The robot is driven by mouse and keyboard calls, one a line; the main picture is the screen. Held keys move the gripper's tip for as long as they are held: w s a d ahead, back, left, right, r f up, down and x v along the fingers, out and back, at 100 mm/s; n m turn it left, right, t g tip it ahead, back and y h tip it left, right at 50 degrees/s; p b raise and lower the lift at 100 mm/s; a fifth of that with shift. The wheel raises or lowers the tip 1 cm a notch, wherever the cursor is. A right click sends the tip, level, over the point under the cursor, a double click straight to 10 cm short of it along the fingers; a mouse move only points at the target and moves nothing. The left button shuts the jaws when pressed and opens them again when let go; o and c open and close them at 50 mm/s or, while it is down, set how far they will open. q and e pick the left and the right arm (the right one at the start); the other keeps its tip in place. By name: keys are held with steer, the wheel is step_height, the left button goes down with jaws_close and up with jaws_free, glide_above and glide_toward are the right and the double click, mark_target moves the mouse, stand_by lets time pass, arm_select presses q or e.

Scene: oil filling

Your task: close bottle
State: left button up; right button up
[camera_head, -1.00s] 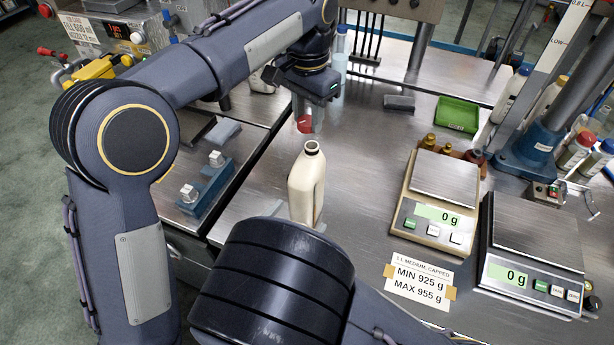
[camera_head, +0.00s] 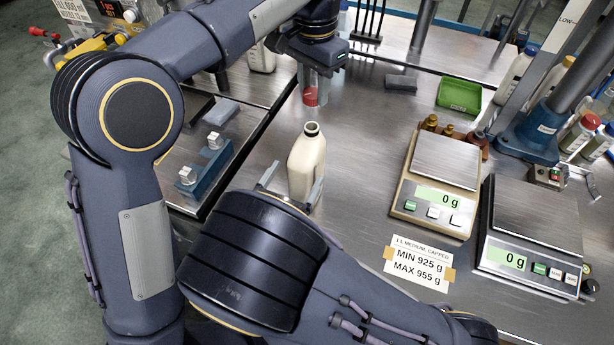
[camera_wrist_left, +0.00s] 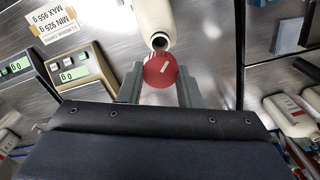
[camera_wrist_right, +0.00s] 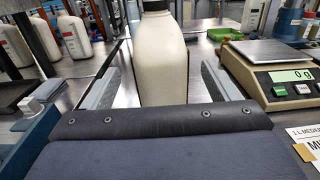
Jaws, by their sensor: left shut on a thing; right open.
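The cream bottle (camera_head: 307,163) stands upright on the steel bench with its dark mouth uncapped. It also shows in the left wrist view (camera_wrist_left: 152,16) and the right wrist view (camera_wrist_right: 163,65). My left gripper (camera_head: 312,94) is shut on the red cap (camera_wrist_left: 160,70), holding it in the air beyond the bottle, apart from its mouth. The cap also shows in the head view (camera_head: 310,96). My right gripper (camera_wrist_right: 160,88) is open, with one finger on each side of the bottle's lower body and gaps visible. Its fingers show low beside the bottle in the head view (camera_head: 291,187).
Two scales reading 0 g, a beige one (camera_head: 437,185) and a black one (camera_head: 530,235), stand right of the bottle. A green tray (camera_head: 459,95), small brown bottles (camera_head: 430,122) and a blue stand base (camera_head: 530,140) are behind. A blue block fixture (camera_head: 205,180) lies left.

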mark_target(305, 160)
steer(key=x, duration=0.5)
steer(key=shift+w+d, duration=0.1)
steer(key=shift+w, duration=0.25)
steer(key=c, duration=1.4)
arm_select(q)
steer(key=shift+f, duration=2.5)
arm_select(e)
steer(key=shift+c, duration=0.4)
arm_select(q)
steer(key=shift+s+f, duration=0.1)
steer(key=shift+f, duration=0.8)
steer(key=shift+f, duration=0.55)
